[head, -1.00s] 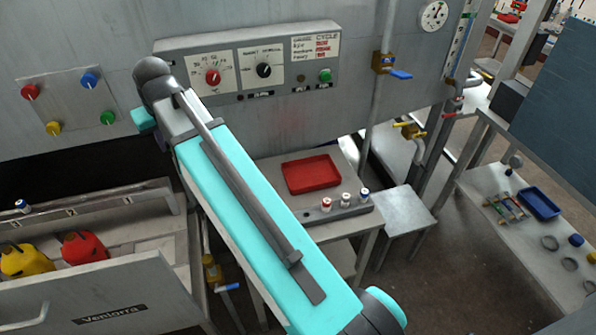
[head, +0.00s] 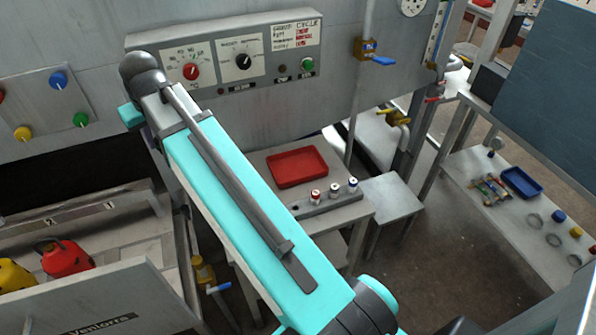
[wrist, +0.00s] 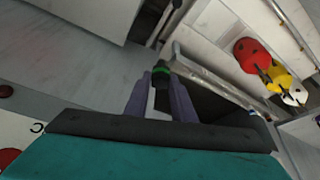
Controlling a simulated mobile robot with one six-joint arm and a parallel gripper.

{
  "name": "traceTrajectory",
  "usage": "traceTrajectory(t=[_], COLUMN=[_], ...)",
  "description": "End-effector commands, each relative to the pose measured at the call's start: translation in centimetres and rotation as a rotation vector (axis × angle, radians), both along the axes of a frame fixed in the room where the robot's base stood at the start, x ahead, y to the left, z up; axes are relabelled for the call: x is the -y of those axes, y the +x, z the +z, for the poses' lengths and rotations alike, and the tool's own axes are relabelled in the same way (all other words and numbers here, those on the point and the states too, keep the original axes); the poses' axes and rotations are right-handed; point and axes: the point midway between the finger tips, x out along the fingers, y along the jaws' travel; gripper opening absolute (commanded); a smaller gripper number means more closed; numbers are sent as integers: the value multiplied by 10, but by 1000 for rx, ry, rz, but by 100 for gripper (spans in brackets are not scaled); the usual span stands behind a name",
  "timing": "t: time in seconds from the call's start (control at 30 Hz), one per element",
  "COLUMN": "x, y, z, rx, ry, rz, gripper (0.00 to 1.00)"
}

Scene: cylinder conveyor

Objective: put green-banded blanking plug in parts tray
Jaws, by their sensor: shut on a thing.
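The green-banded plug (wrist: 161,71) is dark with a bright green ring; it sits between the tips of my gripper (wrist: 162,92) in the wrist view. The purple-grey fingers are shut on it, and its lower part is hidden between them. In the head view my arm hides the plug and most of the gripper. A shallow red tray (head: 297,168), which looks empty, lies on a grey bench right of my arm. A blue tray (head: 522,183) lies on another bench at the far right. Which one is the parts tray is not marked.
A rack (head: 330,201) with small white cylinders stands at the front of the red tray's bench. A control panel (head: 232,60) is on the wall behind my arm. A red can (head: 67,259) stands low at left. A pipe with a blue-handled valve (head: 368,50) rises behind the tray.

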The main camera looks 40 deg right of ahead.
Motion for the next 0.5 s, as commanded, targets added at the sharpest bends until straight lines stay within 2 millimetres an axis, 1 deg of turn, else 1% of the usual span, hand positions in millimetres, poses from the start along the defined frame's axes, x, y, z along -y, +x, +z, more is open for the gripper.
traceTrajectory(t=[0.03,0.27,0.5], x=[11,64,119], y=[-4,-24,-50], z=[-12,-46,-80], rx=[-2,-13,-20], ry=[1,2,3], rz=[-2,6,18], gripper=[0,0,0])
